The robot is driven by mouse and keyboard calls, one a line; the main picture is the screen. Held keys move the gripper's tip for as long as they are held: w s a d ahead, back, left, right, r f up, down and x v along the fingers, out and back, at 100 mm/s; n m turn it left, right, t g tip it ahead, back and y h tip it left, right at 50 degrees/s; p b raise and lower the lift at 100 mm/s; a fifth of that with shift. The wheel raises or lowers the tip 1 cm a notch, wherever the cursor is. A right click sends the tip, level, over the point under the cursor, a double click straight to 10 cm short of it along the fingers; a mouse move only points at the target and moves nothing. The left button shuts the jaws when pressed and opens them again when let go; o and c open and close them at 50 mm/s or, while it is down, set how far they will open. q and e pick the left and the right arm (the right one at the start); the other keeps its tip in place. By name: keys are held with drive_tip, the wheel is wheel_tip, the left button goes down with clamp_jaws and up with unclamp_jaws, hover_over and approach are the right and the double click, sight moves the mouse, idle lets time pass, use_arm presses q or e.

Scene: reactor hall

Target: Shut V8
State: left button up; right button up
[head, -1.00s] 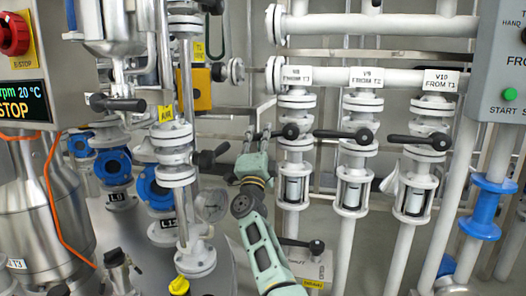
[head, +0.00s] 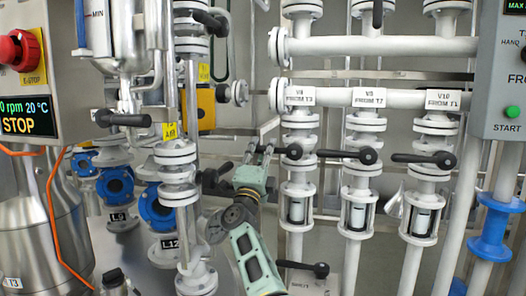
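V8 is the left one of three white valves, under the label "V8 FROM T3" (head: 301,96). Its black handle (head: 292,152) shows a rounded end at the valve; its left part runs toward my gripper. My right gripper (head: 260,150), pale green with dark fingers, is just left of that handle. Its two fingers show apart and point away from me. I cannot tell whether they touch the handle. My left gripper is out of view.
A white pipe (head: 385,48) crosses above. A grey control box (head: 503,75) stands at right.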

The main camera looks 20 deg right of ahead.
drive_tip(key=o, duration=0.4)
drive_tip(key=shift+v, duration=3.75)
